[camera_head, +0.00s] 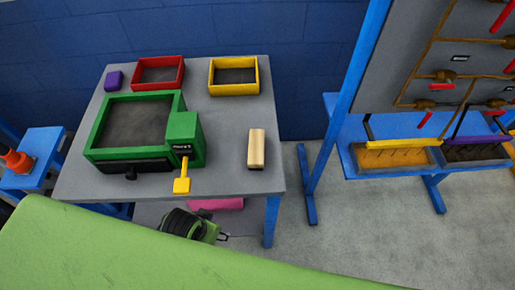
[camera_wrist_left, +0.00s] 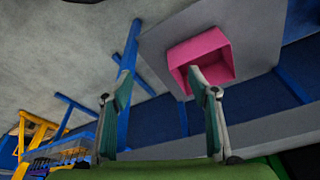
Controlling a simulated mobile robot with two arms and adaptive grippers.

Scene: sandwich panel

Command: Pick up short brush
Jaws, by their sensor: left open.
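A short light-wood block with a dark lower edge (camera_head: 257,146), which looks like the short brush, lies near the right edge of the grey table (camera_head: 225,123) in the head view. Nothing is touching it. My left gripper (camera_wrist_left: 158,80) is open and empty in the left wrist view, its two fingers spread apart. The brush does not show in that view. My right gripper is not in view.
A green tray with a box (camera_head: 185,128), a red tray (camera_head: 158,63), a yellow tray (camera_head: 234,64) and a purple block (camera_head: 114,80) stand on the table. A pink bin (camera_wrist_left: 206,52) sits on the shelf below. A blue-framed panel stand (camera_head: 345,95) is to the right.

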